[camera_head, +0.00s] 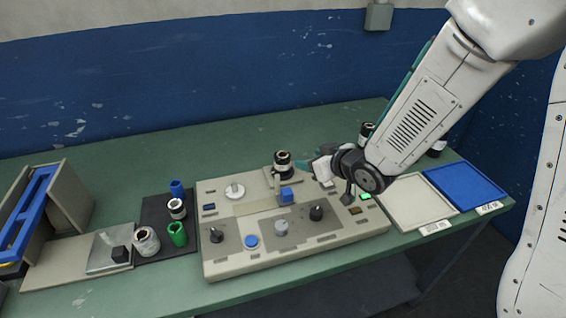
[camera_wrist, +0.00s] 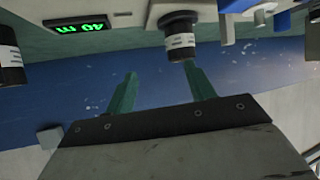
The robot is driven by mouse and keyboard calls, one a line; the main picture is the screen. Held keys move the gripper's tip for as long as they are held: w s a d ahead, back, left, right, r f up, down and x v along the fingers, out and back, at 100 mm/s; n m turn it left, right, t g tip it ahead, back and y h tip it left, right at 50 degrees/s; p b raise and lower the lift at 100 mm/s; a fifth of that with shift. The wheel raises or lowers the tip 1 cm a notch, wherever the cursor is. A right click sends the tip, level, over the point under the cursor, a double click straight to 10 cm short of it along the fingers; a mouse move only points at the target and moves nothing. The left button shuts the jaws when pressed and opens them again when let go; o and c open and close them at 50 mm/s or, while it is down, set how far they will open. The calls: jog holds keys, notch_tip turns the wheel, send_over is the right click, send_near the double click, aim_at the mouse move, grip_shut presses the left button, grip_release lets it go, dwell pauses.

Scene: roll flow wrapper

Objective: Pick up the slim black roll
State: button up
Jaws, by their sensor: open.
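A black roll with a white label band (camera_head: 282,159) stands upright on the machine's back edge in the head view. A second dark roll (camera_head: 367,129) shows partly behind my arm, and a third dark roll with a white band (camera_head: 437,149) stands right of it. I cannot tell for sure which is the slim one. My gripper (camera_head: 308,168) is near the first roll, to its right, with teal fingers apart. In the wrist view my gripper (camera_wrist: 160,75) is open and empty.
The control machine (camera_head: 225,262) has several knobs and a green display (camera_wrist: 80,25). A black mat (camera_head: 150,210) holds blue, green and pale rolls. A white tray (camera_head: 405,215) and a blue tray (camera_head: 463,185) lie right. The green table (camera_head: 110,165) is clear at back left.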

aim_at(288, 161)
jog(key=a, duration=0.1)
jog(key=a+f+y, duration=0.1)
jog(key=shift+s+a+f+n+y, duration=0.25)
jog(key=shift+a+n+y, duration=0.05)
jog(key=shift+a+n, duration=0.1)
jog(key=shift+w+a+f, duration=0.1)
jog(key=shift+a+f, duration=0.05)
jog(key=shift+a, duration=0.15)
jog(key=x, duration=0.7)
jog(key=shift+w+a+r, duration=0.15)
jog(key=shift+w+r, duration=0.05)
jog(key=shift+w, duration=0.1)
jog(key=c, duration=0.8)
